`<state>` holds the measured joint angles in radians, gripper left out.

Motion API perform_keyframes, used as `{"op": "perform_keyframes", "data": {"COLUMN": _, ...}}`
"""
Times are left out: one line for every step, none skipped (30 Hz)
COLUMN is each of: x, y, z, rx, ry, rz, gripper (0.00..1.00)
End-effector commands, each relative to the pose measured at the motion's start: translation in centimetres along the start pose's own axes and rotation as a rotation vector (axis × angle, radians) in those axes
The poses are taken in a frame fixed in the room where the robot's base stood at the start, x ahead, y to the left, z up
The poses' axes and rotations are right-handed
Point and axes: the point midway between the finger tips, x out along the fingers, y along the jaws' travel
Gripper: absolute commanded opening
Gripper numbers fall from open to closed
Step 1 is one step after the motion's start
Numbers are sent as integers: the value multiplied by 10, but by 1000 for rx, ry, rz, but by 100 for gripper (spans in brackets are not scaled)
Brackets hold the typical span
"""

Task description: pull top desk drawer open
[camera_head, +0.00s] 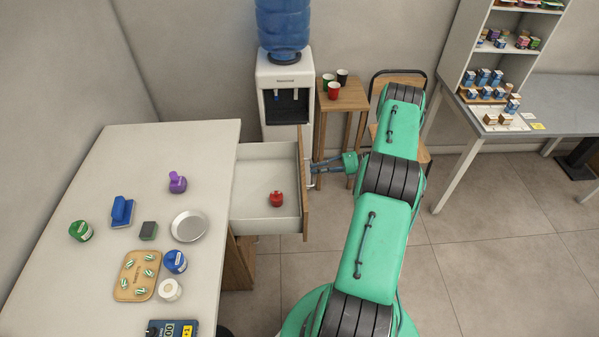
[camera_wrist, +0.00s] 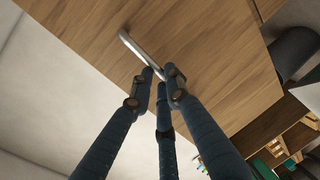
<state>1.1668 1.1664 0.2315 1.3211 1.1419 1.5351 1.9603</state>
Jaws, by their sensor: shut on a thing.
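The top desk drawer (camera_head: 268,180) stands well out from the right side of the white desk (camera_head: 95,180), with its white inside showing. A red object (camera_head: 276,199) lies in it. The drawer's wooden front (camera_head: 304,185) faces right. In the wrist view the wooden front (camera_wrist: 200,55) fills the upper middle, with a metal bar handle (camera_wrist: 140,50) on it. My gripper (camera_head: 318,169) is at the drawer front from the right. In the wrist view its dark fingers (camera_wrist: 163,75) are closed around the lower end of the handle.
A white water cooler (camera_head: 285,95) and a small wooden stand (camera_head: 340,100) with cups are behind the drawer. Several small items, including a metal dish (camera_head: 189,226), lie on the desk. The floor (camera_head: 490,240) at the right front is clear.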

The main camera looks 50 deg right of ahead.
Motion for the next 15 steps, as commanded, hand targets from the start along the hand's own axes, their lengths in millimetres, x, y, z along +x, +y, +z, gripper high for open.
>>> {"op": "perform_keyframes", "data": {"x": -12, "y": -5, "z": 0, "rx": 0, "ry": -3, "rz": -2, "gripper": 0}}
{"op": "perform_keyframes", "data": {"x": -17, "y": -6, "z": 0, "rx": 0, "ry": -2, "rz": -1, "gripper": 0}}
{"op": "perform_keyframes", "data": {"x": -24, "y": -8, "z": 0, "rx": 0, "ry": -2, "rz": -1, "gripper": 0}}
{"op": "perform_keyframes", "data": {"x": -29, "y": -8, "z": 0, "rx": 0, "ry": -3, "rz": -1, "gripper": 0}}
{"op": "perform_keyframes", "data": {"x": -33, "y": -9, "z": 0, "rx": 0, "ry": -2, "rz": -2, "gripper": 0}}
{"op": "perform_keyframes", "data": {"x": -37, "y": -10, "z": 0, "rx": 1, "ry": -1, "rz": -2, "gripper": 0}}
{"op": "perform_keyframes", "data": {"x": -40, "y": -11, "z": 0, "rx": 1, "ry": -1, "rz": -2, "gripper": 0}}
{"op": "perform_keyframes", "data": {"x": -43, "y": -11, "z": 0, "rx": 1, "ry": -1, "rz": -2, "gripper": 0}}
{"op": "perform_keyframes", "data": {"x": -46, "y": -12, "z": 0, "rx": 1, "ry": -1, "rz": -1, "gripper": 0}}
{"op": "perform_keyframes", "data": {"x": -48, "y": -12, "z": 0, "rx": 1, "ry": -1, "rz": -1, "gripper": 0}}
{"op": "perform_keyframes", "data": {"x": -50, "y": -12, "z": 0, "rx": 1, "ry": -1, "rz": -1, "gripper": 0}}
{"op": "perform_keyframes", "data": {"x": -52, "y": -12, "z": 0, "rx": 0, "ry": -1, "rz": -1, "gripper": 0}}
{"op": "perform_keyframes", "data": {"x": -52, "y": -12, "z": 0, "rx": 0, "ry": -1, "rz": -1, "gripper": 0}}
{"op": "perform_keyframes", "data": {"x": -53, "y": -12, "z": 0, "rx": 0, "ry": -1, "rz": -1, "gripper": 0}}
{"op": "perform_keyframes", "data": {"x": -53, "y": -12, "z": 0, "rx": 0, "ry": -1, "rz": -1, "gripper": 0}}
